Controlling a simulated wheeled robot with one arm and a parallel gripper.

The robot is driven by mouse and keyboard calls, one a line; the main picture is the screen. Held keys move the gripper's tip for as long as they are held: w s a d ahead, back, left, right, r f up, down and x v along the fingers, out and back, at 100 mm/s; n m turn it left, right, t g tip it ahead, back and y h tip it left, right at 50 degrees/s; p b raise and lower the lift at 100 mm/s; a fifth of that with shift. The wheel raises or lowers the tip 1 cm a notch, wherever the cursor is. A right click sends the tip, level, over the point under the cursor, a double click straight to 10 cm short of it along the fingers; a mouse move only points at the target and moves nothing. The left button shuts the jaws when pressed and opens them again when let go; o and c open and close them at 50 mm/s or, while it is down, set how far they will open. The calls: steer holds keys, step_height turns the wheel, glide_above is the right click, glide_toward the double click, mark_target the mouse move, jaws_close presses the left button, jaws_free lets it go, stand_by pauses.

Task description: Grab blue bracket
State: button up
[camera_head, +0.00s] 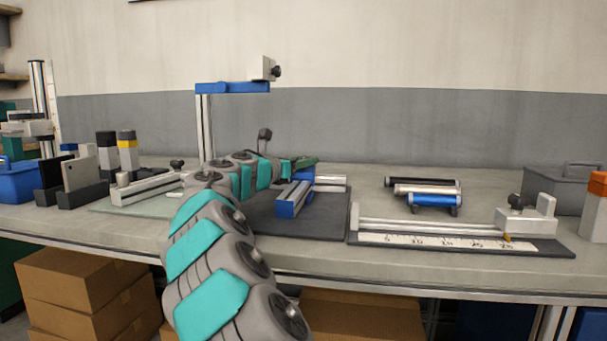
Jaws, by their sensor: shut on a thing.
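A blue bracket (292,198) with a pale metal end face is on or just above a dark mat (330,223) at the middle of the bench. Another blue part of it shows behind, close to the end of my arm. My gripper (306,168) is at the bracket's far upper end and is shut on it. The fingers are small here and partly hidden by my wrist, so the exact contact does not show. I cannot tell whether the bracket is lifted off the mat.
A metal post with a blue crossarm (232,88) stands behind my arm. A ruler rail with a clamp (445,237) lies at the right front. A blue bin (17,183) sits at far left.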

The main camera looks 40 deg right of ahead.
jaws_close()
steer(key=shift+r, duration=0.1)
